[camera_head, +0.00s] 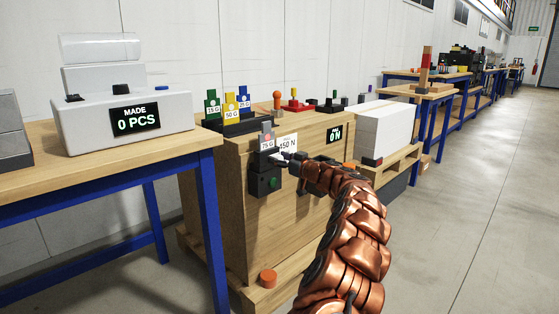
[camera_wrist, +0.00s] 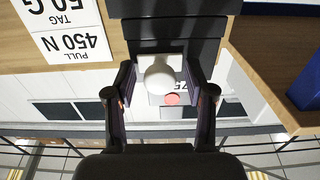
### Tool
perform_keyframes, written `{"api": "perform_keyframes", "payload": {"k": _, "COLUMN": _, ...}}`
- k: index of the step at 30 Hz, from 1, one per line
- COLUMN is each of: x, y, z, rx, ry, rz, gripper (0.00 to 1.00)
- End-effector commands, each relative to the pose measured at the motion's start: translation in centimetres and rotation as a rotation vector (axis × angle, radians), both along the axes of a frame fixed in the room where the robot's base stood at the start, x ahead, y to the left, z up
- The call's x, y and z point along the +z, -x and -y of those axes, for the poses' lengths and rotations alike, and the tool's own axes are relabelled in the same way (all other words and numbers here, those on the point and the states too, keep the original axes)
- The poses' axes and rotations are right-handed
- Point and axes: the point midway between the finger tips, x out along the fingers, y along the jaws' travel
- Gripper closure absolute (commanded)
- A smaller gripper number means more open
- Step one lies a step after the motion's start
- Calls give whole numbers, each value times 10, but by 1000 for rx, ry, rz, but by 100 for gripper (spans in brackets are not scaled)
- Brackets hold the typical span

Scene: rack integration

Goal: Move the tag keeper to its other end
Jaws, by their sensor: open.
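My gripper (camera_wrist: 162,105) is open, with its two dark fingers on either side of a pale round knob (camera_wrist: 160,76) in the wrist view. The knob may belong to the tag keeper; I cannot tell whether the fingers touch it. Behind the knob is a grey tag marked 75 G, partly hidden, with a pinkish-red dot (camera_wrist: 172,98). In the head view the grey 75 G tag (camera_head: 267,143) stands in a dark holder at the wooden crate's front corner, and my gripper (camera_head: 281,157) is just right of it.
A sign reading 450 N (camera_head: 287,143) is on the crate (camera_head: 226,180). Green, yellow and blue tags (camera_head: 229,103) stand on top in a black rack. An orange cylinder (camera_head: 268,277) sits on the pallet.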

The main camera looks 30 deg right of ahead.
Motion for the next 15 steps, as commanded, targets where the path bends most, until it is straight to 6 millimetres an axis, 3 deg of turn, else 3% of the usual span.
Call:
{"api": "perform_keyframes", "payload": {"k": 6, "x": 0, "y": 0, "z": 0, "rx": 0, "ry": 0, "rz": 0, "gripper": 46}}
{"api": "perform_keyframes", "payload": {"k": 15, "x": 0, "y": 0, "z": 0, "rx": 0, "ry": 0, "rz": 0, "gripper": 77}}
